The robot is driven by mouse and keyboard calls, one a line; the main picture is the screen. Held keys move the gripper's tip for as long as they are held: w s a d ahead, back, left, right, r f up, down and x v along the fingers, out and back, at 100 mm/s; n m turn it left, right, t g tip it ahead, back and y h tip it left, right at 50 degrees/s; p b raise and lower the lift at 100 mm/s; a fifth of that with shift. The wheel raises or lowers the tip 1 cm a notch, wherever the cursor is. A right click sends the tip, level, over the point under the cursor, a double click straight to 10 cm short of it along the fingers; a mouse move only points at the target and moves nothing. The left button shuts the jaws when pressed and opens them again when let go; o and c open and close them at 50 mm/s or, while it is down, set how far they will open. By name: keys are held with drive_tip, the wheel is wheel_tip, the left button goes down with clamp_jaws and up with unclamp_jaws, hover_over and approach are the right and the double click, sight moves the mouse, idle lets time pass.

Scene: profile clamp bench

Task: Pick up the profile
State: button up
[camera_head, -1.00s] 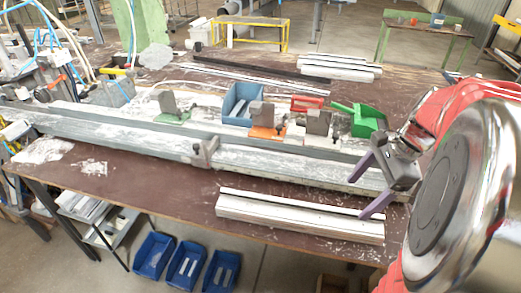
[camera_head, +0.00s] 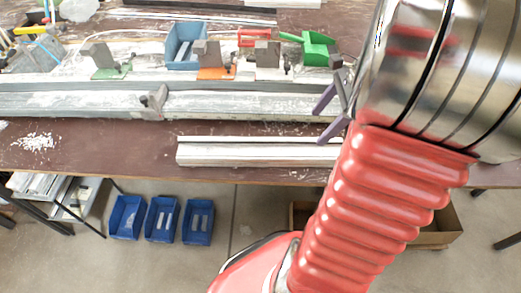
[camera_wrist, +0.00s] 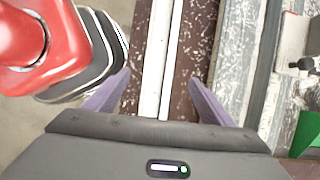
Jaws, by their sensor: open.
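The profile (camera_head: 250,153) is a long white bar with a dark line along it. It lies near the front edge of the brown bench (camera_head: 90,150), in front of the grey clamp rail. In the wrist view the profile (camera_wrist: 158,60) runs lengthwise between the two purple fingers of my gripper (camera_wrist: 158,92). My gripper (camera_head: 325,116) is open and empty at the profile's right end in the head view. Whether the fingers reach down beside the profile cannot be told. My arm hides the bench beyond that end.
The long grey clamp rail (camera_head: 80,103) lies behind the profile, with a small clamp block (camera_head: 154,101) at its front. A blue bin (camera_head: 186,46), a green scoop (camera_head: 315,47) and grey blocks stand farther back. Blue bins (camera_head: 162,218) sit on the floor below.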

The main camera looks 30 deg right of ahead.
approach(297, 150)
drive_tip(key=shift+x, duration=1.1)
drive_tip(key=shift+d, duration=0.15)
drive_tip(key=shift+x, duration=2.65)
drive_tip(key=shift+w+r, duration=0.1)
drive_tip(key=shift+c, duration=0.7)
drive_tip(key=c, duration=1.5)
